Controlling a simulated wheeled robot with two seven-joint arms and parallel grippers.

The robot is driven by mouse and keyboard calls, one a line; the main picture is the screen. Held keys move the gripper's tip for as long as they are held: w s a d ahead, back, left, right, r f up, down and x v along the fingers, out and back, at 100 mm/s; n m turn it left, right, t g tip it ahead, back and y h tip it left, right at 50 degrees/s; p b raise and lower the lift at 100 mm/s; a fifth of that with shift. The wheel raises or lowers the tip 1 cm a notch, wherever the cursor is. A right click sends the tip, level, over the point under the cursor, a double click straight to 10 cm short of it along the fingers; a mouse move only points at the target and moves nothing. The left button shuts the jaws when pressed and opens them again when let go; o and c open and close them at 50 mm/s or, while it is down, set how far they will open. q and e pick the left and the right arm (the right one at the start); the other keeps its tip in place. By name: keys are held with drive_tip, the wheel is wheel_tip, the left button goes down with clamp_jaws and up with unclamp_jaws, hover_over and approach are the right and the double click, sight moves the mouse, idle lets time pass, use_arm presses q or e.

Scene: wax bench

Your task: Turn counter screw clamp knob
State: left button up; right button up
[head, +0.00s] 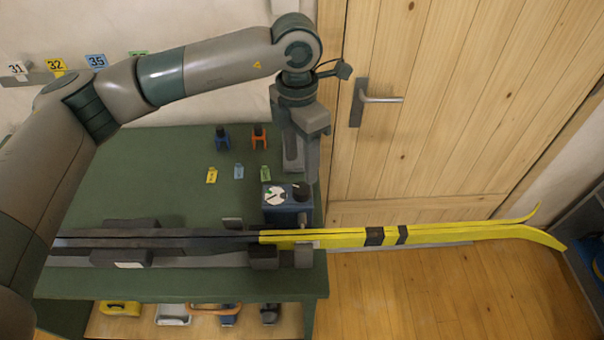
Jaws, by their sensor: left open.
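A dark blue box (287,210) stands near the right end of the green bench. It has a pale dial with green marks on top and a dark round knob (302,190) at its right; I cannot tell for certain that this is the clamp knob. My left gripper (303,172) points down just behind the box, near the knob. It is open, and nothing shows between its fingers. I cannot tell whether it touches the knob. My right gripper is not in view.
A pair of yellow and black skis (335,236) lies along the front of the green bench (150,190), held by dark blocks (265,257) and sticking out past its right edge. Small blue and orange stands (259,137) and tags stand behind. A wooden door (430,110) is at right.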

sight(302, 187)
use_arm(q)
drive_tip(key=f+p, duration=0.1)
drive_tip(key=f, duration=0.2)
drive_tip(key=f+p, duration=0.1)
drive_tip(key=f, duration=0.2)
drive_tip(key=shift+s+d+p, duration=0.1)
drive_tip(key=shift+s+p, duration=0.1)
drive_tip(key=shift+p, duration=0.1)
drive_tip(key=shift+f, duration=0.55)
